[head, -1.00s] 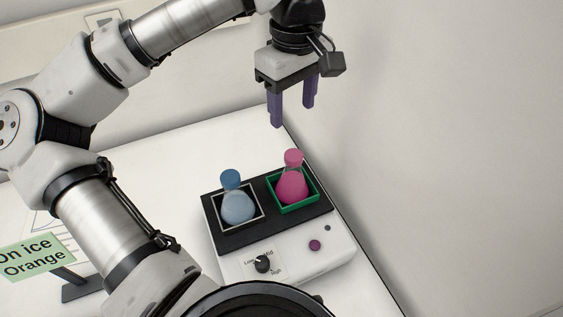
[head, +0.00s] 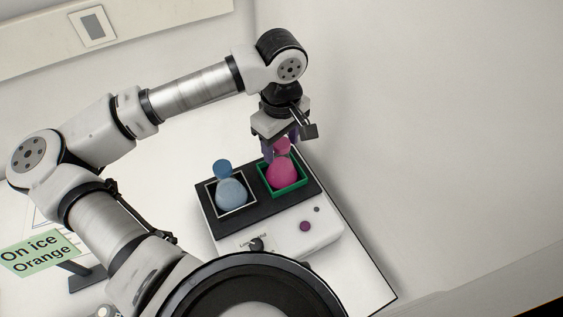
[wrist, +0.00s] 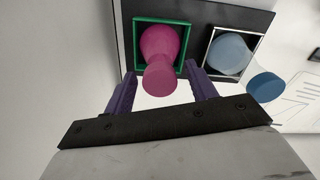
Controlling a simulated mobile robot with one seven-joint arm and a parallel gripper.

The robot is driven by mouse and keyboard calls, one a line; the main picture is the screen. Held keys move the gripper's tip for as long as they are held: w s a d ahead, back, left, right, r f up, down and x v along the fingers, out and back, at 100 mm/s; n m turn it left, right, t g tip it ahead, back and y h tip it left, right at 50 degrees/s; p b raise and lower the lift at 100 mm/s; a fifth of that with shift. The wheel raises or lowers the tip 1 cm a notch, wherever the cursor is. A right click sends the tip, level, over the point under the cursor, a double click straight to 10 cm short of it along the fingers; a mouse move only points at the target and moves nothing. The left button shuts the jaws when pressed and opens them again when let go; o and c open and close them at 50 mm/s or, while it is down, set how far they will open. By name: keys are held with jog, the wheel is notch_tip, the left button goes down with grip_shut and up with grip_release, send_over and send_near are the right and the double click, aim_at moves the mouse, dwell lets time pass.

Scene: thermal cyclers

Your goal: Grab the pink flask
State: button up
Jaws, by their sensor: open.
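The pink flask (head: 281,172) stands in a green-rimmed square holder (head: 304,183) on the black top of a white device. In the head view my gripper (head: 283,150) is low over it, its purple fingers near the flask's neck and cap and partly hidden. In the wrist view the open fingers (wrist: 162,80) are spread on either side of the pink flask (wrist: 158,45), with its cap between them. Gaps show between the cap and both fingers. Whether the fingers touch the flask at all is hard to tell.
A blue flask (head: 230,193) stands in a white-rimmed holder just left of the pink one. The white device (head: 325,228) has a knob and buttons at its front. A green sign (head: 38,254) stands at lower left. A wall rises close on the right.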

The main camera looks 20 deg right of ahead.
jog(key=shift+f, duration=0.4)
jog(key=shift+c, duration=0.4)
grip_shut()
